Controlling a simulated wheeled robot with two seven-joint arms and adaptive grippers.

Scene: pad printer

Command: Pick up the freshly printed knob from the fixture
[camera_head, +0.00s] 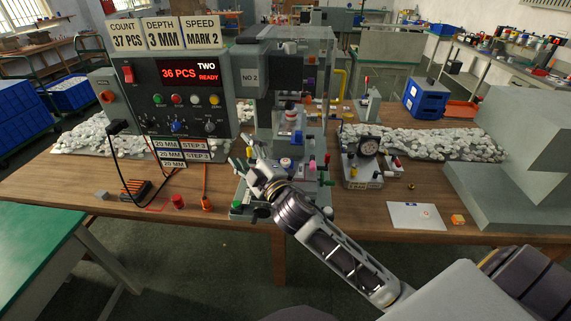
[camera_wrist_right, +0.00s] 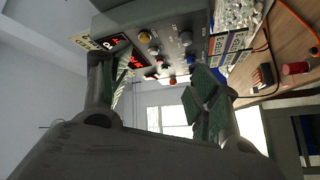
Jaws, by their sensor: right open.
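My right gripper (camera_head: 252,163) is in front of the pad printer (camera_head: 297,85), at the left of its lower front part. In the right wrist view its two fingers (camera_wrist_right: 152,80) are spread apart with nothing between them, facing the control box. My left gripper is not in view.
The control box (camera_head: 178,90) stands left of the printer; its display reads 36 PCS READY. A gauge block (camera_head: 363,165) stands to the right. A white card (camera_head: 416,216) and an orange piece (camera_head: 457,219) lie at the right. A red cylinder (camera_head: 178,201) stands at the front left.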

